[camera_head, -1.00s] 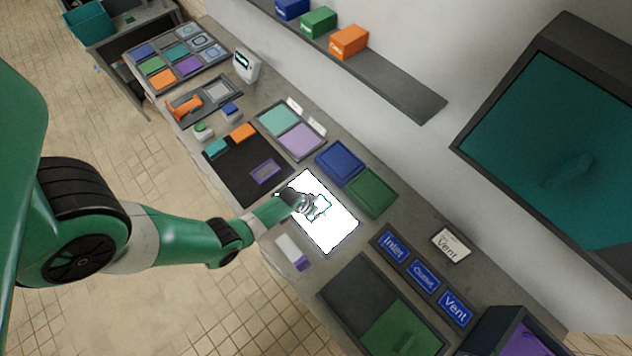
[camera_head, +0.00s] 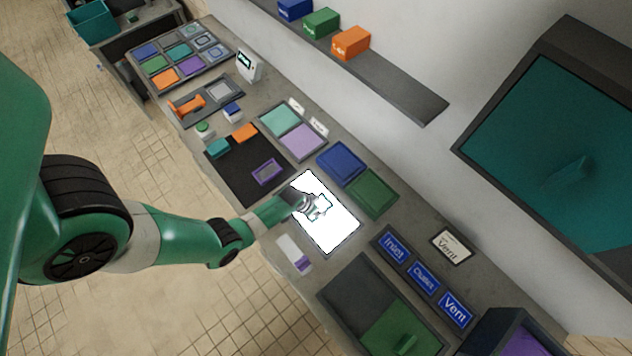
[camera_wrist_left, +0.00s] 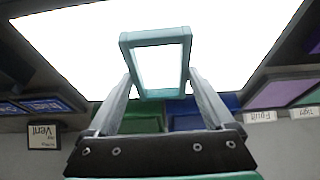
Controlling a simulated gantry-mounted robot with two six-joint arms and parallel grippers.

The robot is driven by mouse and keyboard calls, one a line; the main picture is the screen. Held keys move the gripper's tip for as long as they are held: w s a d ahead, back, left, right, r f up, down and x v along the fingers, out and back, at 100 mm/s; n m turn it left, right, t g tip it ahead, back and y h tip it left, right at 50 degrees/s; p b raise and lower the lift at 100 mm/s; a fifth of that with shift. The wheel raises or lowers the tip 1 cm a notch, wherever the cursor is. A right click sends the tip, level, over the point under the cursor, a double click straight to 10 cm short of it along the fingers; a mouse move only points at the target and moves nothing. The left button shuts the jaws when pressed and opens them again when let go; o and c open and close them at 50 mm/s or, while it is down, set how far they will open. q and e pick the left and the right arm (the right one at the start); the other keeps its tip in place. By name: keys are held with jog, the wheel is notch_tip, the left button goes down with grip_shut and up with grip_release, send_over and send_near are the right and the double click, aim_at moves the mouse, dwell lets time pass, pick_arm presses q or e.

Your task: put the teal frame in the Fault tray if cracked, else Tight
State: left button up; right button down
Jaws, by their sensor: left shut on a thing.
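The teal frame (camera_wrist_left: 157,37) is a small rectangular ring with an open middle. My left gripper (camera_wrist_left: 160,78) is shut on it, fingers at its two sides, over the bright white light panel (camera_head: 340,236). In the head view the frame (camera_head: 323,206) shows against the panel. I see no crack in the bars that show; the fingers hide part of the sides. The "Fault" card (camera_wrist_left: 260,116) stands behind the lilac tray (camera_head: 302,141), and the "Tight" card (camera_wrist_left: 304,112) behind the mint tray (camera_head: 280,118). Both trays look empty. My right gripper is out of view.
A blue tray (camera_head: 341,164) and a green tray (camera_head: 371,193) lie between the panel and the wall. A black mat (camera_head: 238,178) holds a purple frame (camera_head: 267,172). A white-and-purple block (camera_head: 294,253) lies beside the panel. A shelf (camera_head: 395,84) overhangs behind.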

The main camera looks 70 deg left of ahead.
pick_arm(q)
jog(key=p+v, duration=0.1)
jog(key=v, duration=0.2)
jog(key=d+p+v, duration=0.1)
jog(key=p+v, duration=0.1)
jog(key=v, duration=0.1)
jog(key=p+v, duration=0.2)
jog(key=v, duration=0.1)
jog(key=shift+s+d+r, duration=0.1)
jog(key=shift+d+r, duration=0.05)
jog(key=shift+d, duration=0.05)
jog(key=s+d+r+p, duration=0.2)
jog(key=s+d+r, duration=0.1)
jog(key=s+d, duration=0.3)
jog(key=shift+s+r, duration=0.3)
jog(key=shift+s, duration=0.4)
jog(key=shift+d, duration=0.1)
